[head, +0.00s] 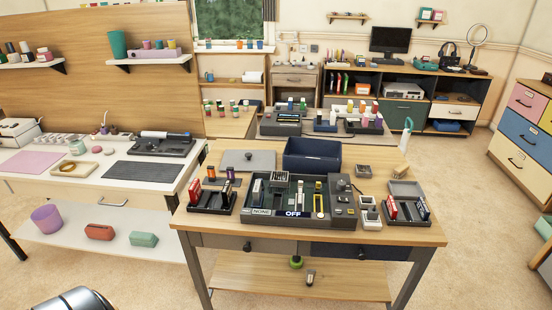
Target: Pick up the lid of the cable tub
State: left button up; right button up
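A flat grey lid (247,160) with a small dark round knob lies on the wooden table (330,240), at its back left. A dark blue open tub (312,156), which looks like the cable tub, stands just right of the lid, apart from or close against it; I cannot tell which. The tub's inside is mostly hidden. Neither of my grippers shows in the head view. Only a silvery rounded part at the bottom left corner shows, which seems to be mine.
A dark device (292,203) marked "NONE" and "OFF" stands in front of the lid and tub. Trays (213,196) and (405,204) flank it. A white workbench (125,185) is at left. Carpet is free to the right of the table.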

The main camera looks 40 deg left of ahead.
aim_at(243, 160)
jog(key=j+z, duration=0.15)
jog(key=j, duration=0.4)
jog(key=j+z, duration=0.2)
jog(key=j, duration=0.35)
jog(key=k+j+z, duration=0.15)
jog(key=j, duration=0.4)
jog(key=k+j+z, duration=0.15)
jog(key=j, duration=0.4)
